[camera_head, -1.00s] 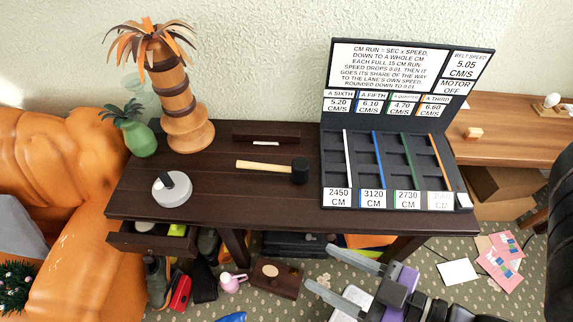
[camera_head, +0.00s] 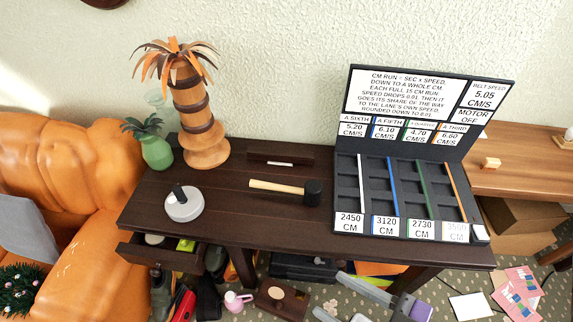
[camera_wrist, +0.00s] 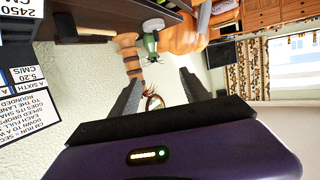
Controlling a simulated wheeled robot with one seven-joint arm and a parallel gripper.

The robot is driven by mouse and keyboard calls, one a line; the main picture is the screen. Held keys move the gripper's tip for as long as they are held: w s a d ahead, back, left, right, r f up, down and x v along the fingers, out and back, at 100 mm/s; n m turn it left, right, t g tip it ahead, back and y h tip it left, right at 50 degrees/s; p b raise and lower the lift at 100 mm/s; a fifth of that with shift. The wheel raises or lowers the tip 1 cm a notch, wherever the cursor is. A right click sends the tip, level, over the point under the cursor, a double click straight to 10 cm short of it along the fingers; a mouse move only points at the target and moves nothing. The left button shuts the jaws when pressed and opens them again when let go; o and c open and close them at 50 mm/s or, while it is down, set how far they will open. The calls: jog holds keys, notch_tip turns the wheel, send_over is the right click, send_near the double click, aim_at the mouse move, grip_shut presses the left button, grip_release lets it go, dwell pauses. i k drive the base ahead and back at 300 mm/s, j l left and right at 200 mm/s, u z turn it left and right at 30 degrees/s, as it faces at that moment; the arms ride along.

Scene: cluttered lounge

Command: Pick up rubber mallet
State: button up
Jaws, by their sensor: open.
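The rubber mallet (camera_head: 290,188) lies on the dark wooden table (camera_head: 262,218), left of the black display board. Its pale wooden handle points left and its black head is at the right. In the wrist view the mallet (camera_wrist: 93,32) shows at the upper left, upside down. My gripper (camera_head: 340,294) is low in front of the table's front edge, right of centre, below and to the right of the mallet and apart from it. In the wrist view its two fingers (camera_wrist: 160,90) are spread with nothing between them.
The black board with lanes (camera_head: 410,160) fills the table's right side. A palm-tree ornament (camera_head: 202,140), a green vase (camera_head: 156,151) and a round grey-white object (camera_head: 184,204) stand at the left. A drawer (camera_head: 150,252) hangs open. Clutter covers the floor beneath.

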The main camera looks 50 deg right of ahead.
aim_at(313, 192)
jog(key=i+j+z, duration=0.3)
jog(key=j, duration=0.65)
jog(key=i+j+z, duration=0.1)
jog(key=j+z, duration=0.2)
jog(key=j, duration=0.7)
jog(key=j+z, duration=0.35)
jog(key=j, duration=0.65)
jog(key=i, duration=0.05)
